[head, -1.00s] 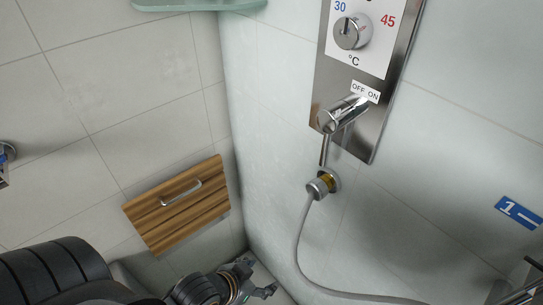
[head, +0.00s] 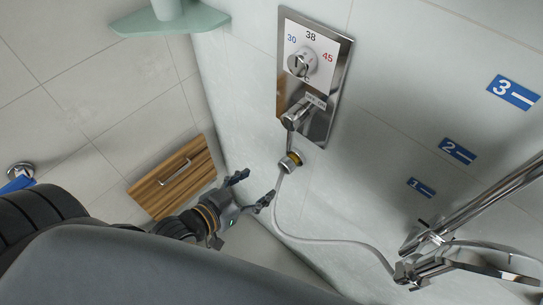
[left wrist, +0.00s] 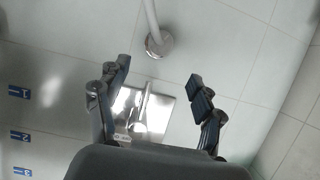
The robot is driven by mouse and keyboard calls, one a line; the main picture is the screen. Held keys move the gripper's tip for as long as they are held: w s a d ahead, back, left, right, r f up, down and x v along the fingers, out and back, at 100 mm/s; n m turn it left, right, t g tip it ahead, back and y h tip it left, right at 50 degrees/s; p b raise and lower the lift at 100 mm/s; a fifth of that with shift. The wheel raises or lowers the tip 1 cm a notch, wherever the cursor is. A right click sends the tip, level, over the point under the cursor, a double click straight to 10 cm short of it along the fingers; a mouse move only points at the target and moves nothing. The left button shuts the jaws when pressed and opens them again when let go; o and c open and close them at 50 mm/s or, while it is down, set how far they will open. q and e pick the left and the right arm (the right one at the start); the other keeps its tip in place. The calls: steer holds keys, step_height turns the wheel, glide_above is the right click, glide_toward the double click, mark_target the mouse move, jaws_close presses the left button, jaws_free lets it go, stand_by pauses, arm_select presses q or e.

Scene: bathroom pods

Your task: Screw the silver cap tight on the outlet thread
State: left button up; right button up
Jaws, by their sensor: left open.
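The silver cap (head: 285,166) sits on the end of the grey hose, at the outlet below the mixer panel. A strip of brass-coloured thread (head: 295,157) shows beside it. How far the cap is screwed on, I cannot tell. My left gripper (head: 252,188) is open and empty, below and left of the cap, apart from it. In the left wrist view the cap (left wrist: 159,44) lies beyond the spread fingers, in the gap between them. The right gripper is not in view.
The grey hose (head: 312,240) hangs from the cap and curves right to the shower rail (head: 480,205). The steel mixer panel (head: 325,100) is above the outlet. A folded wooden seat (head: 172,180) is at the left, a glass shelf (head: 170,18) above. Wall around the outlet is clear.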

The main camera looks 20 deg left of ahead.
mark_target(284, 168)
arm_select(q)
steer(key=p+x, duration=0.2)
steer(key=x, duration=1)
steer(key=shift+w+f, duration=0.15)
steer(key=c, duration=1.3)
steer(key=shift+d+m+p, duration=0.1)
steer(key=shift+m+p, duration=0.3)
steer(key=shift+p, duration=0.2)
steer(key=shift+c, duration=0.2)
steer(key=shift+m+y+p, duration=0.3)
steer(key=shift+m+y, duration=0.2)
steer(key=shift+m+t, duration=0.3)
